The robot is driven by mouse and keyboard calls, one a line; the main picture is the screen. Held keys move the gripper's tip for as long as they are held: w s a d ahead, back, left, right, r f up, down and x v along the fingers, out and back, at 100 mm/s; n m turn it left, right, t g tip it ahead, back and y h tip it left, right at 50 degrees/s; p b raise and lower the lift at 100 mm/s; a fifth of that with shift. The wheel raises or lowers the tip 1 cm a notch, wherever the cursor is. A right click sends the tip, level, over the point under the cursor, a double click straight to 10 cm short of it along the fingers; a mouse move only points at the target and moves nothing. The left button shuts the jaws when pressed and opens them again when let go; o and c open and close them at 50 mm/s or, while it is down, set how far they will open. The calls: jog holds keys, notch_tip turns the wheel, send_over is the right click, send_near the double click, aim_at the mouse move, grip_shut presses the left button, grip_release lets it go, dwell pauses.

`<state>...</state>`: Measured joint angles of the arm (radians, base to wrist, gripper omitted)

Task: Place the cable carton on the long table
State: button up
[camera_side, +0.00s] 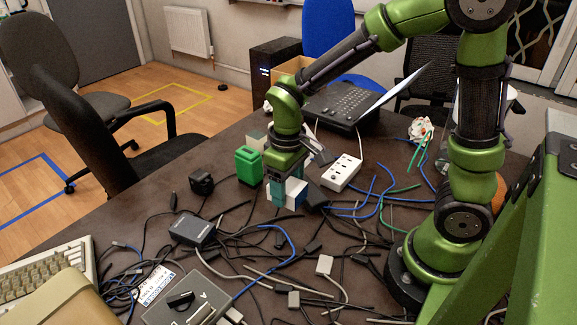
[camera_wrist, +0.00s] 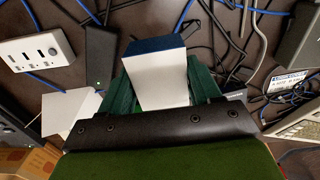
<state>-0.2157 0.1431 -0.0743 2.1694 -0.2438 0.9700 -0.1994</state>
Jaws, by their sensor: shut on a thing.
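The cable carton (camera_side: 294,193) is a small white box with a blue part. My gripper (camera_side: 286,190) points down and is shut on it. In the wrist view the carton (camera_wrist: 160,82) sits between the two green fingers of my gripper (camera_wrist: 159,72), its white side and dark blue end showing. The long table (camera_side: 118,215) is dark brown and lies under the carton. I cannot tell whether the carton's underside touches the table. My fingers hide part of the carton in the side view.
A green container (camera_side: 248,166) stands left of my gripper and a white socket strip (camera_side: 342,172) lies to its right. Tangled cables and a black adapter (camera_side: 192,230) cover the table's front. A small black box (camera_side: 201,182) stands farther left.

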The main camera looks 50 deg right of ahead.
jog(key=f, duration=0.1)
jog(key=s+f, duration=0.2)
jog(key=shift+s+a+f, duration=0.1)
jog(key=shift+a+f, duration=0.2)
jog(key=shift+a, duration=0.05)
jog(key=shift+w+f+m, duration=0.3)
jog(key=shift+w+m, duration=0.1)
jog(key=shift+w, duration=0.1)
send_over(235, 208)
jog(key=shift+s+a+f, duration=0.1)
jog(key=shift+f, duration=2.3)
jog(key=o, duration=1.1)
jog(key=shift+f, duration=0.15)
jog(key=shift+o, duration=0.2)
